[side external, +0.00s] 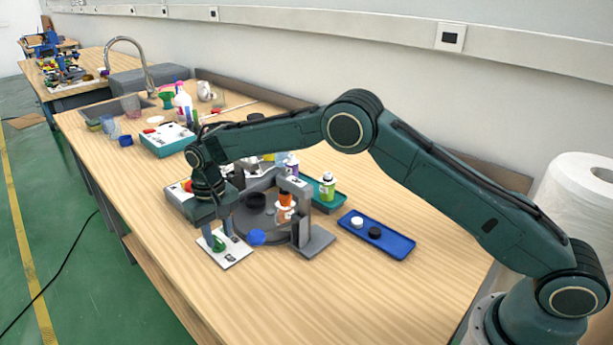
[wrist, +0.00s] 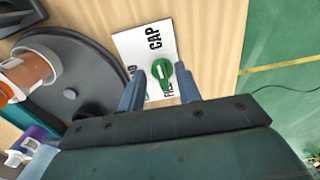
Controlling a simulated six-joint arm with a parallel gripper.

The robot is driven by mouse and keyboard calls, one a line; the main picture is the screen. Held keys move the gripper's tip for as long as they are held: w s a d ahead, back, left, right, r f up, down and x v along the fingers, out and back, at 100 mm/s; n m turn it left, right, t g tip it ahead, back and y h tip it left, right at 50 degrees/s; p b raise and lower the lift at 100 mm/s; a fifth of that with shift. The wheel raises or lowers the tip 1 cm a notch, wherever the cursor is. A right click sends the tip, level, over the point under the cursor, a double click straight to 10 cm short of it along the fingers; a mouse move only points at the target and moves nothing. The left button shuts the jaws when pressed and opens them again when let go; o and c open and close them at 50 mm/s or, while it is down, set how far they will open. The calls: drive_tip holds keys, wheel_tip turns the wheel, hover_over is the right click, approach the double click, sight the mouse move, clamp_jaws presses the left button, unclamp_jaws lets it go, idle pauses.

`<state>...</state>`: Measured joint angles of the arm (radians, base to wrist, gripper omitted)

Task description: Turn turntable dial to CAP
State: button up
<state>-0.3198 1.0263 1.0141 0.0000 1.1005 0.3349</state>
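The turntable dial (wrist: 162,72) is a green knob with a white mark, set on a white label card (wrist: 127,43). CAP is printed on the card above the knob in the wrist view; another label lies below it and one at its left is mostly hidden by a finger. I cannot tell for certain which label the mark points at. My gripper (wrist: 161,76) is open, with one finger on each side of the knob; contact is not clear. In the side view, my gripper (side external: 220,240) is down over the card (side external: 236,256), and the green dial (side external: 217,244) shows between the fingers.
The grey turntable (wrist: 72,98) is beside the card, carrying an orange-and-white bottle (side external: 285,208). A grey frame (side external: 303,225) stands over it. A blue round piece (side external: 257,237) is close to the card. A blue tray (side external: 392,243) with caps lies right; the front table area is clear.

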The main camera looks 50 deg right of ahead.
sight(221, 242)
wheel_tip(221, 242, up, 12)
idle(0.6)
drive_tip(key=shift+r, duration=0.15)
drive_tip(key=s+d+r+t, duration=0.3)
drive_tip(key=s+d+r, duration=1)
drive_tip(key=s+r, duration=0.4)
drive_tip(key=s+d+f+t, duration=0.1)
drive_tip(key=s+d+f, duration=0.1)
drive_tip(key=s, duration=0.6)
drive_tip(key=s+d+f, duration=0.2)
drive_tip(key=s, duration=0.6)
drive_tip(key=s+d+f+t, duration=0.1)
drive_tip(key=s+d, duration=0.1)
drive_tip(key=s, duration=0.6)
drive_tip(key=shift+d+f+t, duration=0.25)
drive_tip(key=shift+f+t, duration=0.05)
drive_tip(key=shift+f, duration=0.1)
